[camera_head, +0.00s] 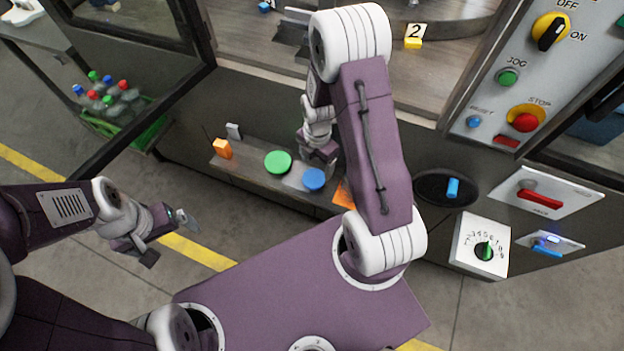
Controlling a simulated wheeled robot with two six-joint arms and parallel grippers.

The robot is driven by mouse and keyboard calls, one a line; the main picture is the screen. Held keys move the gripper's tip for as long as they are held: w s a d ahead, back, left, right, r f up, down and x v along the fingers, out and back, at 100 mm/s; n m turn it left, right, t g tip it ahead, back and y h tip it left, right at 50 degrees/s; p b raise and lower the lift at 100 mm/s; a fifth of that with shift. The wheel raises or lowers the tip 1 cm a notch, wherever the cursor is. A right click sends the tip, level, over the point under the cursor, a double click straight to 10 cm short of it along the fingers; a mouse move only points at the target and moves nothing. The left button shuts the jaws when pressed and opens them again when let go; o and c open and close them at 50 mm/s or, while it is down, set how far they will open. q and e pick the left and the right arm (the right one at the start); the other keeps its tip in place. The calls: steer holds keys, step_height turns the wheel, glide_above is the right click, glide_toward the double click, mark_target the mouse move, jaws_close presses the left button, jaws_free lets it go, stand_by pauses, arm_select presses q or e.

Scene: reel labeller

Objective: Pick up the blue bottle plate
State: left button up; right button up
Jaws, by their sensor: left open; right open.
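The blue bottle plate (314,180), a small round blue disc, lies on the low shelf (262,178) at the front of the machine. A green round plate (278,161) lies to its left. My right gripper (322,158) hangs just above and behind the blue plate in the picture, with its fingers mostly hidden; it is open and holds nothing that I can see. I cannot tell whether it touches the plate. My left gripper (170,238) is open and empty over the floor at the left, well away from the shelf.
An orange block (222,149) and a grey block (234,131) stand at the shelf's left end. An orange piece (343,194) is partly hidden by my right arm. A green crate (152,134) of bottles stands at the left. A control panel (484,98) is at the right.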

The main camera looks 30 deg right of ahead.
mark_target(314, 178)
step_height(314, 178, down, 3)
steer(key=shift+w+r, duration=0.1)
steer(key=shift+r, duration=0.05)
steer(key=f, duration=0.5)
steer(key=shift+a+f+b, duration=0.1)
steer(key=shift+a+b, duration=0.3)
steer(key=c, duration=1.1)
step_height(314, 178, up, 18)
steer(key=p, duration=0.3)
